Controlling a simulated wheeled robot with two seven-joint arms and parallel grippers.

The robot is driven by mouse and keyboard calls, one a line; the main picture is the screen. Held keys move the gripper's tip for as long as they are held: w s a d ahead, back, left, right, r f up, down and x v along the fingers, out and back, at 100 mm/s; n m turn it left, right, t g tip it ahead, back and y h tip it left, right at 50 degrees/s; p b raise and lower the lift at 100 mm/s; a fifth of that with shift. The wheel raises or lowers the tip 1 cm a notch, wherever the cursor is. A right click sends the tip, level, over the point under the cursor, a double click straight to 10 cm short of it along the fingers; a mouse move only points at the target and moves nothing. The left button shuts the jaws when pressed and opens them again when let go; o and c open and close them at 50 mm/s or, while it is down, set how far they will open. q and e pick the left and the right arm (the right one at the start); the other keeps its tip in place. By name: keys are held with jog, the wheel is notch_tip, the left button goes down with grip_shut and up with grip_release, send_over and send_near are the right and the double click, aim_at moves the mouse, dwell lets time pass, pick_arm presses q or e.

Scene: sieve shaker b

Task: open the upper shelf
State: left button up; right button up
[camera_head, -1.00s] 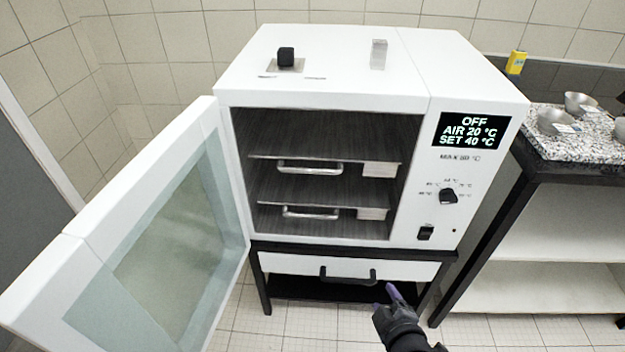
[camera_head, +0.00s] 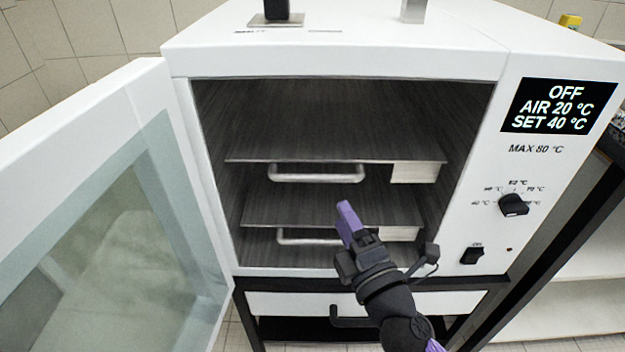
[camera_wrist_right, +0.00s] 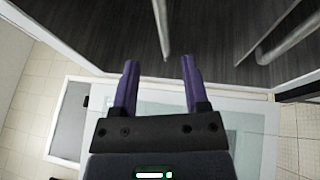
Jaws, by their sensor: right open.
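The upper shelf (camera_head: 340,146) is a dark plate inside the open white oven cabinet. Its pale bar handle (camera_head: 316,178) runs along its front, left of a white block (camera_head: 415,173). The shelf sits inside the chamber. My right gripper (camera_head: 350,216), with purple fingers, is in front of the lower shelf, below and right of the upper handle, apart from it. In the right wrist view the gripper (camera_wrist_right: 160,80) is open and empty; metal bars show beyond the fingers, but I cannot tell which shelf each belongs to. My left gripper is not in view.
The lower shelf (camera_head: 330,208) has its own handle (camera_head: 290,238), partly behind my right gripper. The glass door (camera_head: 130,240) stands open to the left. A control panel with a display (camera_head: 560,107) and knob (camera_head: 513,204) is right. A drawer (camera_head: 280,303) is below.

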aim_at(321, 174)
jog(key=b+x, duration=0.1)
jog(key=x, duration=0.9)
jog(key=shift+f, duration=0.15)
grip_shut()
dwell(0.5)
dwell(0.4)
